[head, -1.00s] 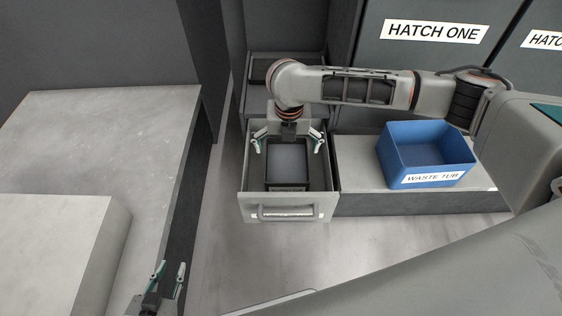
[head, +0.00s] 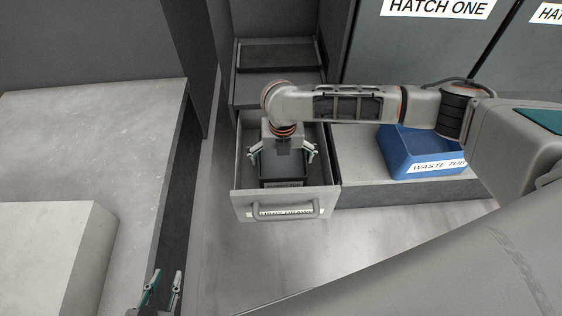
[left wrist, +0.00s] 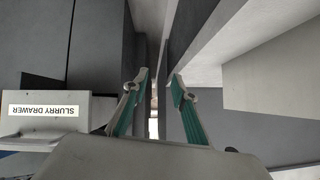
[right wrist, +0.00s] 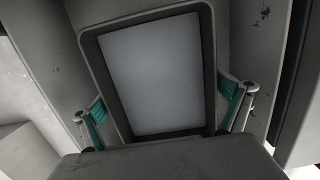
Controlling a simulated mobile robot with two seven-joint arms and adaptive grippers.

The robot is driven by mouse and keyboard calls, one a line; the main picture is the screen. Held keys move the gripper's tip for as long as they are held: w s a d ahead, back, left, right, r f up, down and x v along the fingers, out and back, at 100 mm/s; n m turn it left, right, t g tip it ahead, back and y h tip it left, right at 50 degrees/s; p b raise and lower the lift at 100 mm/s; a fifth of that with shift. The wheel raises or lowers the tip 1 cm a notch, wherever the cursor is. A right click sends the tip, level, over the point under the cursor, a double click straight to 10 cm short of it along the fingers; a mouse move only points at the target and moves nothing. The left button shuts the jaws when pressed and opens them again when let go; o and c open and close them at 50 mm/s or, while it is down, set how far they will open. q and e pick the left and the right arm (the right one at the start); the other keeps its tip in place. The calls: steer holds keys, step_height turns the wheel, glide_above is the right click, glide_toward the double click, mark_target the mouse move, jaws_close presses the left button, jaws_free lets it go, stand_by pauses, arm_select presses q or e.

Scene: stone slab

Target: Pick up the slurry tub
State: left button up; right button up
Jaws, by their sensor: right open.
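The slurry tub (head: 284,183) is a dark grey rectangular tub inside the open drawer (head: 244,204). A label shows partly on its front side. The right wrist view looks down into the tub (right wrist: 155,75), whose inside looks plain light grey. My right gripper (head: 283,157) is over the tub, pointing down and open, with one finger toward each side of it. In the right wrist view, both fingers (right wrist: 165,102) appear apart from the tub's rim. My left gripper (head: 164,290) is open and empty, low at the left beside the stone bench; it also shows in the left wrist view (left wrist: 160,82).
The drawer's walls stand close around the tub; its front reads "SLURRY DRAWER" (left wrist: 43,110). A blue waste tub (head: 398,164) stands on the ledge right of the drawer, below my right arm. A grey stone bench (head: 90,135) with a pale block (head: 62,255) is at left.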

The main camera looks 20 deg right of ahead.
steer(key=shift+r, duration=0.15)
steer(key=c, duration=1.2)
